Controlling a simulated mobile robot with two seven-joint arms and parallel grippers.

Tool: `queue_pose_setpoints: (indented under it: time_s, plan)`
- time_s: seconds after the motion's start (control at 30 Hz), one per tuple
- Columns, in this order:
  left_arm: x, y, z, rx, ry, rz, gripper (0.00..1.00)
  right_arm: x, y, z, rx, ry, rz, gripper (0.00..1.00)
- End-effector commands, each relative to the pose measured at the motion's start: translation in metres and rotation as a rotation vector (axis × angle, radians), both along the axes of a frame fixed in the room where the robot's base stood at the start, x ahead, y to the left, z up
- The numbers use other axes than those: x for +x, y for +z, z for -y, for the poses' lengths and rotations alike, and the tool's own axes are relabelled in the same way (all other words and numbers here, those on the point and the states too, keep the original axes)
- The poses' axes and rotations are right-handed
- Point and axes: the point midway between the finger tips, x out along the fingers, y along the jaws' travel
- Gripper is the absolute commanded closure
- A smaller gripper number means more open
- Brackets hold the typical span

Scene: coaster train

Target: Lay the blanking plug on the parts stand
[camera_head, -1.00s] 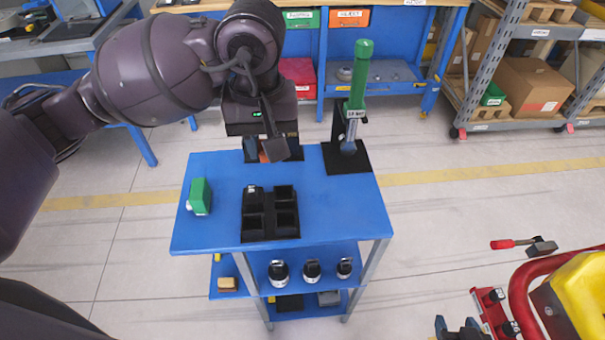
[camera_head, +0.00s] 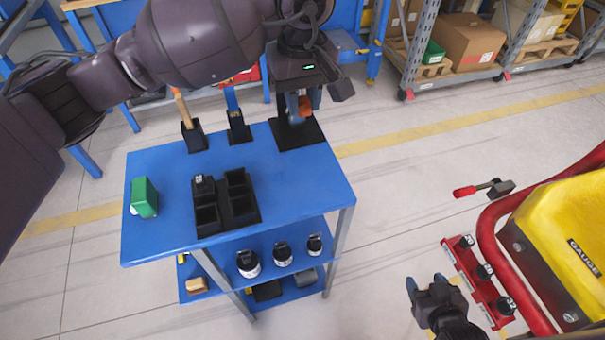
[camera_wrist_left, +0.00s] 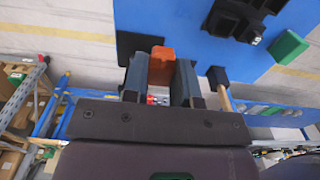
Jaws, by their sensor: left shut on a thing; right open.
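My left gripper (camera_head: 301,108) is shut on an orange piece (camera_wrist_left: 161,64), which shows between its two fingers in the left wrist view. I cannot tell for sure that this is the blanking plug. The gripper is above the far right corner of the blue stand (camera_head: 150,240), in front of a black-based holder (camera_head: 312,133), and hides much of it. A black tray with compartments (camera_head: 240,207) and a green block (camera_head: 144,197) sit on the stand's top. My right gripper (camera_head: 426,284) is open and empty, to the right of the stand.
Two tool holders (camera_head: 195,138) stand at the top's back edge. Several dark, pale-ringed parts (camera_head: 248,263) sit on the lower shelf. A yellow and red cart (camera_head: 565,230) is at the right. The top's front right area is clear.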

Motion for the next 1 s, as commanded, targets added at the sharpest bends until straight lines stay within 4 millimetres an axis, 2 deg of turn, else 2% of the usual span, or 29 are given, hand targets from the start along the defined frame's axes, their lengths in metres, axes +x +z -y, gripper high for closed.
queue_pose_setpoints:
  time_s: [0.2,0.6,1.0]
  plan:
    - [-0.002,-0.048,0.0,0.0,-0.001,-0.008,0.99,0.0,-0.002,0.0,0.0,0.001,-0.001,0.44]
    - [-0.002,-0.13,0.0,-0.001,-0.002,-0.007,0.99,-0.001,-0.007,0.0,-0.002,0.003,-0.008,0.44]
    - [-0.002,-0.162,0.0,0.0,-0.002,-0.006,0.99,0.0,-0.008,-0.001,-0.001,0.004,-0.006,0.44]
